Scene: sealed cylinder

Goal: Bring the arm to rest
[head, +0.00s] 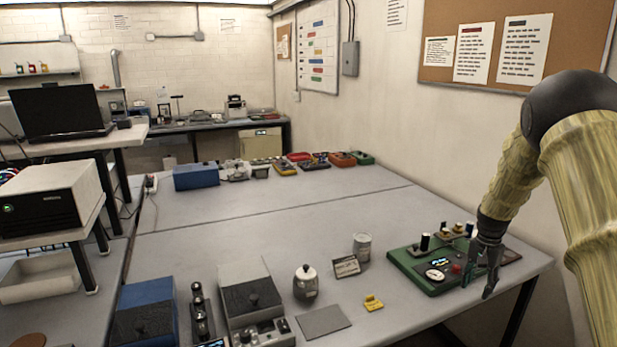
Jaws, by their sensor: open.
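My arm (590,190) comes in from the right with a yellowish textured cover. My gripper (478,277) points down over the right end of the grey table (250,205), in front of a green board (418,278). The gripper is open and no object shows between its fingers. It overlaps the board's right part in the picture; whether it touches the board cannot be told.
A metal can (362,247), a small sign (346,266), a lidded pot (306,283), a yellow piece (373,303) and a grey mat (324,321) stand left of the board. Grey and blue boxes are at front left. The table's middle is clear. A wall rises behind.

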